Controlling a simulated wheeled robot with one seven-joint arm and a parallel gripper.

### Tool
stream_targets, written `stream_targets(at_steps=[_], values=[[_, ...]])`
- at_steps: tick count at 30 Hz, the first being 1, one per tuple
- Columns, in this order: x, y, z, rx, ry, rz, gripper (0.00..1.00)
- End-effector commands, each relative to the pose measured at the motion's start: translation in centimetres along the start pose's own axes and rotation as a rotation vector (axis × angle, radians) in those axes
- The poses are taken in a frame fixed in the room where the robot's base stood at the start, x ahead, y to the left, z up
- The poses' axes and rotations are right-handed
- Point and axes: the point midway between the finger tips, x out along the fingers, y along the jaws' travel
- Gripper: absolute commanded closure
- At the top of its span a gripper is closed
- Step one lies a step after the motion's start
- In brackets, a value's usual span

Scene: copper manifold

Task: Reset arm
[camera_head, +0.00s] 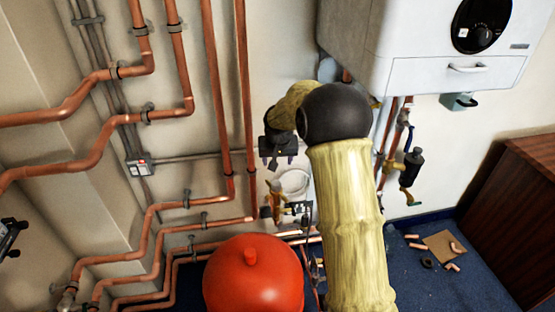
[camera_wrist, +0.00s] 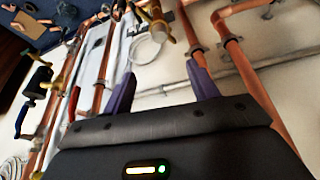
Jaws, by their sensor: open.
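My gripper (camera_head: 278,160) is in front of the wall pipework in the head view, at the end of my arm, small and partly hidden by the wrist. In the wrist view my gripper (camera_wrist: 160,95) shows two purple fingers spread apart with nothing between them. Copper pipes (camera_head: 216,90) run down the wall beside it. A brass valve (camera_head: 276,200) sits below the gripper, next to a white ring-shaped coil (camera_head: 295,183). The valve and coil (camera_wrist: 147,50) also show beyond the fingers in the wrist view.
A white boiler (camera_head: 450,75) hangs at the upper right, close to my arm. A red round tank (camera_head: 254,275) stands low in front. A wooden cabinet (camera_head: 525,210) is at the right. Copper offcuts (camera_head: 453,247) lie on the blue floor.

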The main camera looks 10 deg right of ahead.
Motion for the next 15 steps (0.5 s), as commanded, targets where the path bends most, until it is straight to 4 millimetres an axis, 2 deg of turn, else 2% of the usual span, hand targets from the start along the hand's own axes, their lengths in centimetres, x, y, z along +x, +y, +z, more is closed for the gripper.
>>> stream_targets(at_steps=[10,13,15], values=[[-0.5,0.1,0.5,-0.005,-0.003,-0.001,0.41],[-1.5,0.4,2.0,-0.016,-0.013,-0.003,0.41],[-2.6,0.7,3.8,-0.028,-0.026,-0.005,0.41]])
